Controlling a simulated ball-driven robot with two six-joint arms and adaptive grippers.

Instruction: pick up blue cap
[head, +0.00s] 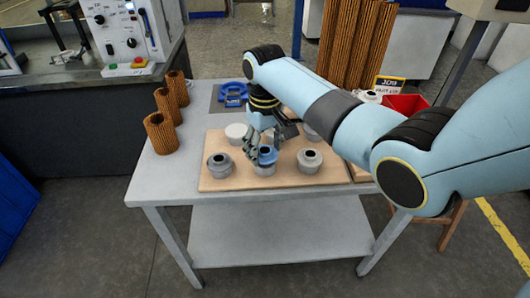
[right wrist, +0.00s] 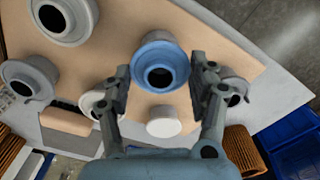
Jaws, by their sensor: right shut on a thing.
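The blue cap (head: 267,154) is ring-shaped with a dark central hole. It is at the front middle of the wooden board (head: 285,182), with a grey round part (head: 264,170) showing directly below it. I cannot tell whether the two touch. My right gripper (head: 260,150) reaches down from above and is shut on the blue cap. In the right wrist view the blue cap (right wrist: 155,51) sits between the two fingers of the gripper (right wrist: 160,78), its hole facing the camera. My left gripper is not in view.
Grey caps stand left (head: 219,164) and right (head: 310,159) of the blue cap on the board. A white disc (head: 236,131) lies behind. Pleated brown cartridges (head: 160,133) stand on the table's left, with taller ones (head: 355,45) behind. A red bin (head: 405,104) is at the right.

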